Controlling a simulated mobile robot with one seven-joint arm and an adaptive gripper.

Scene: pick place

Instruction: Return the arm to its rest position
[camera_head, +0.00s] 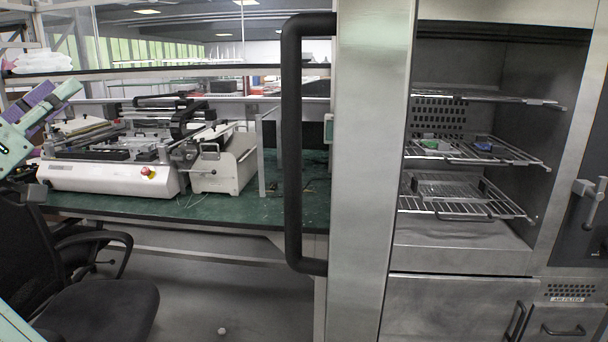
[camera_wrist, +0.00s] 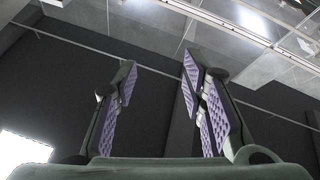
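My gripper (camera_wrist: 158,85) points up toward the ceiling in the wrist view. Its two dark fingers with purple ribbed pads stand apart, and nothing is between them. In the head view, part of my pale green arm (camera_head: 14,146) shows at the left edge, with purple pads beside it. It is raised in front of the workbench and above the black chair. The rest of the arm is outside the frame or hidden.
A steel cabinet stands open at the right, with wire racks (camera_head: 470,207) and small green and blue items on the middle rack. A black vertical handle (camera_head: 292,150) is in front. A green workbench (camera_head: 250,210) bears a white machine (camera_head: 110,178). A black office chair (camera_head: 95,305) stands at lower left.

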